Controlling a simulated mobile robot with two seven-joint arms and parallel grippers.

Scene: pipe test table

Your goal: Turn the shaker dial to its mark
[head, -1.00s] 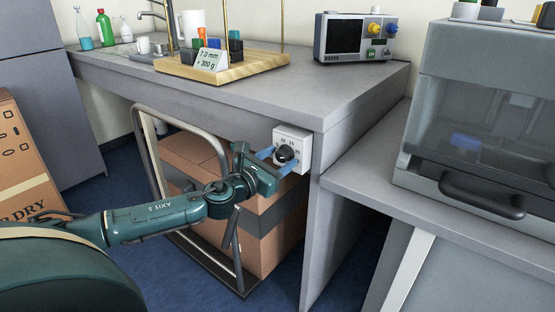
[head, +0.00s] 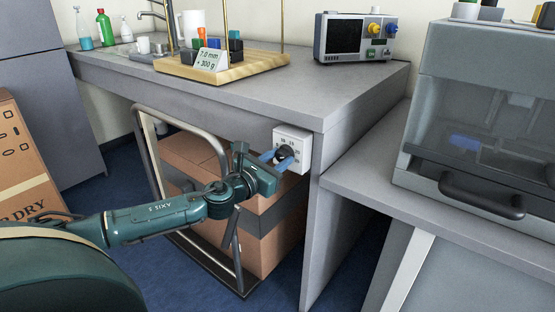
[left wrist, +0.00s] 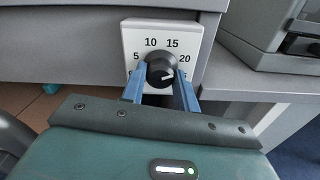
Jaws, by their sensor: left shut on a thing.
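The shaker dial is a black round knob (left wrist: 160,70) on a white panel (head: 303,139) fixed to the front of the bench. My left gripper (head: 276,157) reaches the panel from the left. In the left wrist view its blue fingers (left wrist: 160,83) are shut on the knob, one on each side. The lower part of the scale is hidden by the fingers. My right gripper is not in view.
The grey bench (head: 270,95) overhangs a cart with cardboard boxes (head: 270,230), close below my left arm. A wooden stand (head: 240,68) with a card reading 7.0 mm + 300 g and an instrument (head: 353,38) stand on top. A hooded machine (head: 480,120) is at the right.

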